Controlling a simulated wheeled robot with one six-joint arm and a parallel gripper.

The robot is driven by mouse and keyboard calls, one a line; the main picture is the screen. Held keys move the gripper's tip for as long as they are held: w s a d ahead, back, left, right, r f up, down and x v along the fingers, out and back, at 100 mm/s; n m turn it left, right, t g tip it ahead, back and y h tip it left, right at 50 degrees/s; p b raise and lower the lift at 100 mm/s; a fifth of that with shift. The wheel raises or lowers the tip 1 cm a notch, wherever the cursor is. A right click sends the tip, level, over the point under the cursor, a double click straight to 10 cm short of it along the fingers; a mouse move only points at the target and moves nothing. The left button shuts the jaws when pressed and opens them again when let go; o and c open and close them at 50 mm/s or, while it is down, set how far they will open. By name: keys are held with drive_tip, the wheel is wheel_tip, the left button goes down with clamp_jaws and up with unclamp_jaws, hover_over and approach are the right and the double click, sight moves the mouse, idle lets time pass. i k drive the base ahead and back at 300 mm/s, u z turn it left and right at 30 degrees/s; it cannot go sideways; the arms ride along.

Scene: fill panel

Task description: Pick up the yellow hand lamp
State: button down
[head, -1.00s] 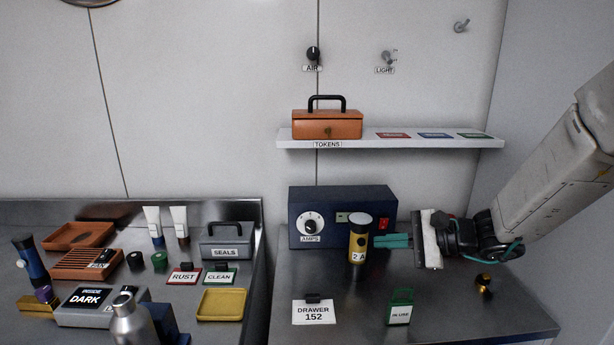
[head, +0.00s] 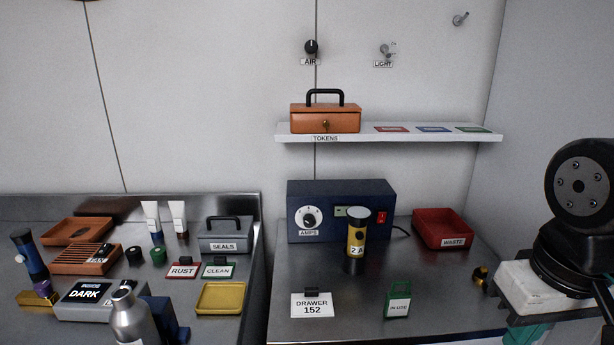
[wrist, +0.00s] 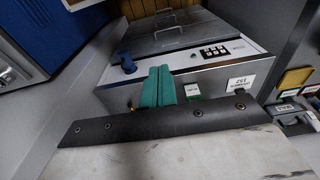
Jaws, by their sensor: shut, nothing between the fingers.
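The yellow hand lamp (head: 357,236) stands upright on the right steel bench in the head view. It has a black base, a pale top and a "2 A" label. My gripper (head: 527,335) is at the lower right edge of the head view, well to the right of the lamp and apart from it. Only part of its teal fingers shows there. In the wrist view the teal fingers of my gripper (wrist: 157,86) are closed together and empty. I cannot make out the yellow lamp in the wrist view.
A blue AMPS box (head: 342,198) stands behind the lamp, with a red WASTE tray (head: 442,229) to its right. A DRAWER 152 sign (head: 312,306) and a green IN USE sign (head: 398,302) stand in front. A small brass knob (head: 480,276) is near my arm.

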sight(358, 217)
drive_tip(key=z, duration=0.75)
drive_tip(key=i, duration=0.35)
drive_tip(key=u, duration=1.15)
